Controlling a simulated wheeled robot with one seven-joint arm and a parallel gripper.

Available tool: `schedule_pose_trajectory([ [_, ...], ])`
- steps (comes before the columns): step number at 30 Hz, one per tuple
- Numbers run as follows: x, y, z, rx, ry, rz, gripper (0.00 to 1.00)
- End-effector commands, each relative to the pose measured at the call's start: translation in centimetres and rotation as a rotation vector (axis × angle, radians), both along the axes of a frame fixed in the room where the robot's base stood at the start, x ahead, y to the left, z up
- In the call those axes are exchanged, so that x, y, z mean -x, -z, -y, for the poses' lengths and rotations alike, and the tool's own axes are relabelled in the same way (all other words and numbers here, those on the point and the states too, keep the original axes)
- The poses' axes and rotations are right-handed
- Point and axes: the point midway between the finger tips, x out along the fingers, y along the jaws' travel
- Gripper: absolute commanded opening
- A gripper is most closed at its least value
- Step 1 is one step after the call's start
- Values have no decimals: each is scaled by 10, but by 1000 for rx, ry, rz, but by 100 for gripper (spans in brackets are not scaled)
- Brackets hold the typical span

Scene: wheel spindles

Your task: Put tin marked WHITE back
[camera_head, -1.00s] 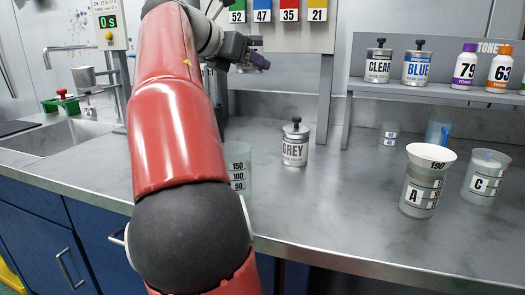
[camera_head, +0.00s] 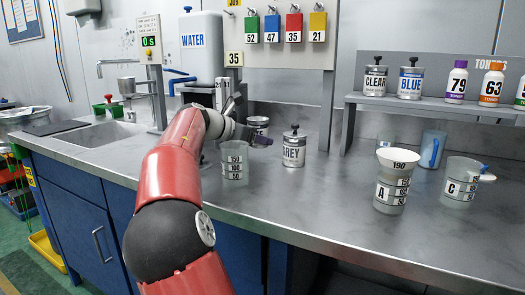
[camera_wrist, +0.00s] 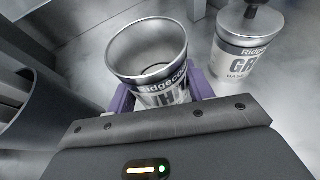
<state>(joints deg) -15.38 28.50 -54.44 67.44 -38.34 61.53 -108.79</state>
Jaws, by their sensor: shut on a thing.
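The WHITE tin (camera_wrist: 160,82) is silver and lidless, its label partly readable as "WHI" in the wrist view. My gripper (camera_wrist: 163,94) is shut on it, with purple fingers at its sides. In the head view the tin (camera_head: 258,124) shows just behind my gripper (camera_head: 262,139), near the back of the counter. I cannot tell whether its base touches the counter. The GREY tin (camera_head: 294,148), with a black-knobbed lid, stands to its right, close by; it also shows in the wrist view (camera_wrist: 240,50).
A shelf (camera_head: 435,105) at right bears the CLEAR tin (camera_head: 375,78), the BLUE tin (camera_head: 410,80) and bottles. A graduated beaker (camera_head: 235,172) stands in front of my gripper. Beaker A (camera_head: 391,192) and beaker C (camera_head: 459,187) stand at right. Mid-counter is clear.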

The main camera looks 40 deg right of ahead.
Motion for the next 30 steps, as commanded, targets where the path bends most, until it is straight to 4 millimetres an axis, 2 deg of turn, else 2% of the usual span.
schedule_pose_trajectory([
  [1, -3, 13, 0, 1, -1, -4, 23],
  [5, -6, 32, -1, 1, 0, -1, 23],
  [17, -6, 34, -1, 0, 0, -1, 23],
  [18, -6, 33, -1, 0, 0, -1, 57],
  [21, -6, 33, -1, 0, 0, -1, 70],
  [22, -6, 33, -1, 0, 0, -1, 74],
  [30, -6, 32, -1, 0, 0, -1, 74],
])
